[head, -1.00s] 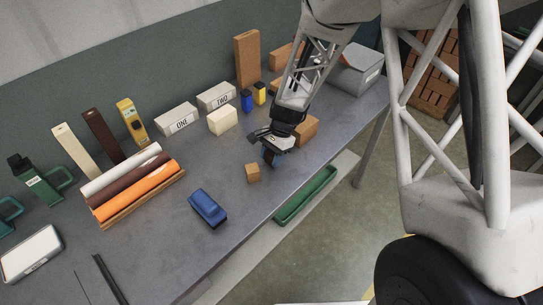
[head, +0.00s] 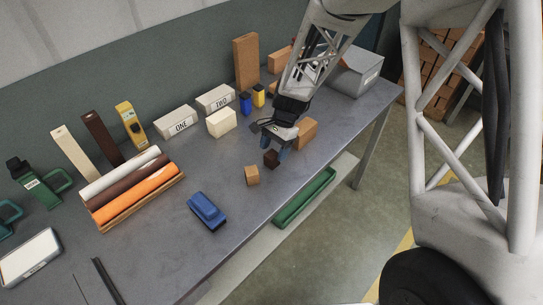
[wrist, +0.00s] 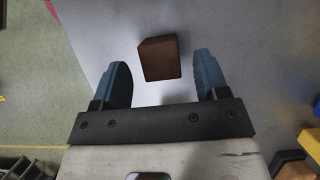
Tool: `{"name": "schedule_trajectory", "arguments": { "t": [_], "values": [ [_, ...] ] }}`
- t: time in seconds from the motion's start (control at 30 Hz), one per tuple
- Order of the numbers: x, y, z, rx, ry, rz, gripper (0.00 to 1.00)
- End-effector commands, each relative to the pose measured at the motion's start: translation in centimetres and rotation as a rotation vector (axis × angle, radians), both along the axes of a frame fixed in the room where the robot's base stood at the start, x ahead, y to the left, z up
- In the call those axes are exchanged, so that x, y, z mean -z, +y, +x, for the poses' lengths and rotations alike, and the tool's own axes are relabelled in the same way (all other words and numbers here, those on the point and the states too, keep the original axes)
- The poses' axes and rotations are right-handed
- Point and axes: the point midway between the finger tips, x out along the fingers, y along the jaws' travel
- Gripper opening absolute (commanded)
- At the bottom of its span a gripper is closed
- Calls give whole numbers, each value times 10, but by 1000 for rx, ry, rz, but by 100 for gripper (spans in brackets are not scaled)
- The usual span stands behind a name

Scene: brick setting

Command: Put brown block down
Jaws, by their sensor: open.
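The brown block (head: 271,158) is a small dark brown cube resting on the grey table near its front edge. In the wrist view the brown block (wrist: 159,57) lies ahead of the gap between the fingertips, with free space on both sides. My gripper (head: 278,143), with blue fingers, is open and just above and behind the block in the head view. In the wrist view my gripper (wrist: 163,75) is spread wide and nothing is between the pads.
A tan cube (head: 252,176) stands just left of the block. An orange-brown brick (head: 305,133) is close on the right. A cream block (head: 221,122) stands behind. A blue object (head: 207,210) lies farther left. Bare table (head: 175,230) surrounds these.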

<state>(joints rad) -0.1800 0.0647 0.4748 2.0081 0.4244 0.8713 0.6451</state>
Motion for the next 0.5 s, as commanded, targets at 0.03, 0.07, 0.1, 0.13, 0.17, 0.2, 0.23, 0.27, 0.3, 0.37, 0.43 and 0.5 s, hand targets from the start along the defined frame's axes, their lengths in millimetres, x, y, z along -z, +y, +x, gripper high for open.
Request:
{"name": "schedule_trajectory", "arguments": {
  "t": [0.03,0.07,0.1,0.13,0.17,0.2,0.23,0.27,0.3,0.37,0.43,0.5],
  "values": [
    [-8,-2,3,1,-3,0,68],
    [-13,-4,4,-1,-2,0,68],
    [-19,-5,6,-1,-2,0,68],
    [-24,-7,7,0,-3,0,68],
    [-28,-8,8,0,-3,0,68],
    [-35,-10,10,1,-3,0,68],
    [-39,-11,12,1,-3,0,68],
    [-43,-12,13,1,-3,0,68],
    [-48,-14,14,2,-2,0,68],
    [-55,-16,16,0,-1,0,68],
    [-62,-18,18,0,-1,0,68],
    [-67,-20,20,-1,-1,0,68]
  ]
}}
